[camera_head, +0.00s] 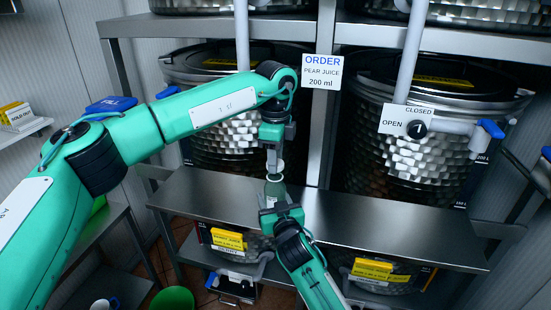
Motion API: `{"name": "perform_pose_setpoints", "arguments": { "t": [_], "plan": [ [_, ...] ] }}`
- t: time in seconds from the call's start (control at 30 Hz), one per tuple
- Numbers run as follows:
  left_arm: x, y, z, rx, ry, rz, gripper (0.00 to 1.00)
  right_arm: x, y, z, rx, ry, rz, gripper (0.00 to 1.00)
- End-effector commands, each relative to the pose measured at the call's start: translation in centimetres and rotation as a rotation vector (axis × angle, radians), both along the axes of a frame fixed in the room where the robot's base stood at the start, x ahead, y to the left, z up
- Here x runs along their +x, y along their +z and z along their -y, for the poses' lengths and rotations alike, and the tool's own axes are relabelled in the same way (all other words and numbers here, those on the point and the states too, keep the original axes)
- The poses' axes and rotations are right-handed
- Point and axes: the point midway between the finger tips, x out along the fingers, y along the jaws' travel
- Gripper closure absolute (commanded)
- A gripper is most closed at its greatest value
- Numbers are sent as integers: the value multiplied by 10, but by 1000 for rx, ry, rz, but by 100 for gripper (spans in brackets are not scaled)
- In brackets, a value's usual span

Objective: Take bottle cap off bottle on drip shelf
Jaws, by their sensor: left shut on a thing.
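A small greenish-grey bottle (275,190) stands upright at the middle of the metal drip shelf (370,215). My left gripper (274,166) points down at the bottle's top from above and is shut on the bottle cap (274,177), which is small, pale and mostly hidden by the fingers. I cannot tell whether the cap is apart from the bottle neck. My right gripper (277,208) comes up from the front at the bottle's lower part and hides it. Whether its fingers touch the bottle is too small to tell.
Two large steel drums (400,150) stand behind the shelf. An order sign (322,71) reads pear juice, 200 ml. A valve plate (404,121) marked open and closed hangs at the right. A green bucket (173,299) is below left. The shelf's right part is clear.

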Motion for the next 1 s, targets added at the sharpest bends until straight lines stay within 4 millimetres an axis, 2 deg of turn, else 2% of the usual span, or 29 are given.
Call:
{"name": "perform_pose_setpoints", "arguments": {
  "t": [0.17, 0.5, 0.7, 0.73, 0.83, 0.87, 1.0],
  "plan": [
    [0, 2, 0, 0, 0, 1, 89, 0, -3, 1, -3, -1, -5, 100],
    [0, 38, 0, 1, 0, 0, 89, 0, -3, 1, -3, -1, -5, 100],
    [0, 40, 0, 0, 0, 0, 90, 0, -3, 1, -3, -1, -5, 100],
    [0, 40, 0, 0, 0, 0, 90, 0, -3, 1, -3, -1, -5, 45],
    [0, 40, 0, 0, 0, 0, 89, 0, -3, 0, -2, -1, -5, 26],
    [0, 40, 0, 0, 0, 0, 89, 0, -3, 0, -2, -1, -4, 22],
    [0, 40, 0, 0, 0, 0, 89, 0, -1, 0, -2, 0, -2, 22]
  ]
}}
